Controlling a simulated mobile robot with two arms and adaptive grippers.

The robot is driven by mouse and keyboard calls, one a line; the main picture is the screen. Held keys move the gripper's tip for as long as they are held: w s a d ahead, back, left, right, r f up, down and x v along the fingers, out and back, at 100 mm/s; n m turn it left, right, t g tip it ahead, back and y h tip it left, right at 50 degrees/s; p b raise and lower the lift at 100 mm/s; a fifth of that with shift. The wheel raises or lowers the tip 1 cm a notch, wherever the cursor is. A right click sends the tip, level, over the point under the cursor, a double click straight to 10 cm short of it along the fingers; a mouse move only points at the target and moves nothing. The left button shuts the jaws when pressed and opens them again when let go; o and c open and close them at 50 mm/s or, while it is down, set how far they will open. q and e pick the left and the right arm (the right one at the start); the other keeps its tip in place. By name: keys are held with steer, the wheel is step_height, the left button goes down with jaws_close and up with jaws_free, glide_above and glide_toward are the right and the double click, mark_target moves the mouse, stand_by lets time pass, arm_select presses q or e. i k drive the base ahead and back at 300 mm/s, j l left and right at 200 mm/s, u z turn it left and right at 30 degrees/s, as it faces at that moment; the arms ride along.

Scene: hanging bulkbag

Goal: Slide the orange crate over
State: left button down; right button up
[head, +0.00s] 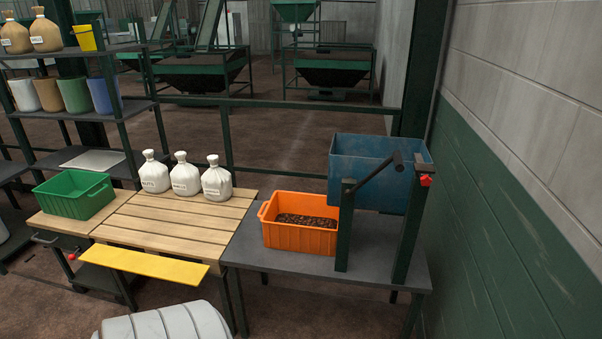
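The orange crate (299,239) sits upright on the dark grey table (262,257), close to its left side. Dark brown granular contents show inside the crate. A blue bin (378,170) is held in a dark stand above the table, just right of and behind the crate. One post of the stand is near the crate's right end; I cannot tell whether they touch. Neither of my grippers is in view.
A white ribbed cylinder (168,325) is below. A wall (520,190) bounds the right.

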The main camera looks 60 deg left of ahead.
mark_target(297, 221)
steer(key=u, duration=1.8)
steer(key=i+j+z, duration=0.25)
steer(key=i+j, duration=0.15)
steer(key=i, duration=0.1)
